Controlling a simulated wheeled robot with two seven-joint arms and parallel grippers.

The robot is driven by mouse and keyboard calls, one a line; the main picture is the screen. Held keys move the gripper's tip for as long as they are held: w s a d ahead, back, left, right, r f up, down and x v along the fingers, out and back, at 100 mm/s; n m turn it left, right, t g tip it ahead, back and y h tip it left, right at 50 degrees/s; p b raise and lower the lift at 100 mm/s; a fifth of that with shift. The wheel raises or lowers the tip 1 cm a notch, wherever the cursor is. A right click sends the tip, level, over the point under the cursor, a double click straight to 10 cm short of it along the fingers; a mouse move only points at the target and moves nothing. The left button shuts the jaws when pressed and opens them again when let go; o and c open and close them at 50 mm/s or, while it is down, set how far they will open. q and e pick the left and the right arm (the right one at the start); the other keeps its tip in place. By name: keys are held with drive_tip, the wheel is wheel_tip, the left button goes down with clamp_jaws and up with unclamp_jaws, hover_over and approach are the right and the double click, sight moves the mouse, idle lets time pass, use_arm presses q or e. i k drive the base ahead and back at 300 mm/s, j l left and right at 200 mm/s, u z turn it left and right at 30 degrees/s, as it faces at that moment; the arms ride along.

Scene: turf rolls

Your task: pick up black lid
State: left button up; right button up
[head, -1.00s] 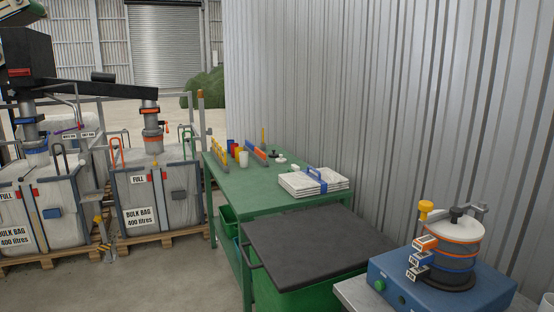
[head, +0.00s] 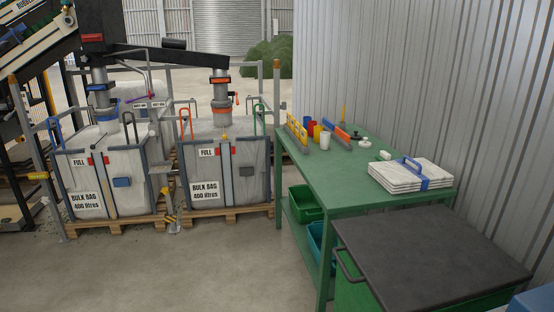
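A small black object (head: 356,135), which looks like a lid with a knob, lies on the green table (head: 320,172) behind the stack of white bags, near the corrugated wall. It is small and its details are hard to tell. A small white round piece (head: 365,143) is beside it, and another white piece (head: 385,155) lies nearer the bags. Neither of my grippers is in the head view.
A dark-topped green cabinet (head: 430,255) with a side handle stands in front of the table. White bags (head: 410,173), cups (head: 317,133) and colored racks sit on the table. Two bulk bags (head: 228,170) on pallets stand left. The concrete floor (head: 190,270) is clear.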

sight(355, 137)
drive_tip(key=i+j+u, duration=0.45)
drive_tip(key=i, duration=0.25)
drive_tip(key=i+u, duration=0.4)
drive_tip(key=i, duration=0.3)
drive_tip(key=i+j+z, duration=0.2)
drive_tip(key=i, duration=0.45)
drive_tip(key=i+z, duration=0.15)
drive_tip(key=i, duration=0.55)
drive_tip(key=i+j+z, duration=0.15)
drive_tip(key=i+z, duration=0.15)
drive_tip(key=z, duration=0.2)
drive_tip(key=i+j+z, duration=0.25)
drive_tip(key=z, duration=0.25)
drive_tip(key=i+j+z, duration=0.25)
drive_tip(key=j+z, duration=0.25)
drive_tip(key=i+j+z, duration=0.15)
drive_tip(key=j+z, duration=0.15)
drive_tip(key=z, duration=0.2)
drive_tip(key=i+j+z, duration=0.1)
drive_tip(key=j+z, duration=0.9)
drive_tip(key=k+j+z, duration=0.25)
drive_tip(key=j, duration=0.2)
drive_tip(key=i, duration=0.1)
